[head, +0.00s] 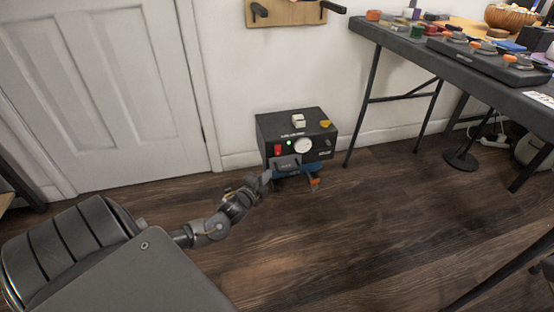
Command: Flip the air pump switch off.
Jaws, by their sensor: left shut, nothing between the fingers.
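The air pump (322,144) is a dark box on the wooden floor against the white wall, with a blue base. Its front panel has a red switch (278,150), a lit green light (289,142) and a round white gauge (303,146). The picture is too small to tell the switch's position. My left gripper (267,176) is shut and empty, just in front of the pump's lower left front, below the red switch. I cannot tell if it touches the pump. My right gripper is not in view.
A dark table (400,44) with several coloured items stands at the right, its thin legs reaching the floor near the pump. A white door (100,90) is at the left. A wooden wall board (288,12) hangs above. The floor (350,240) in front of the pump is clear.

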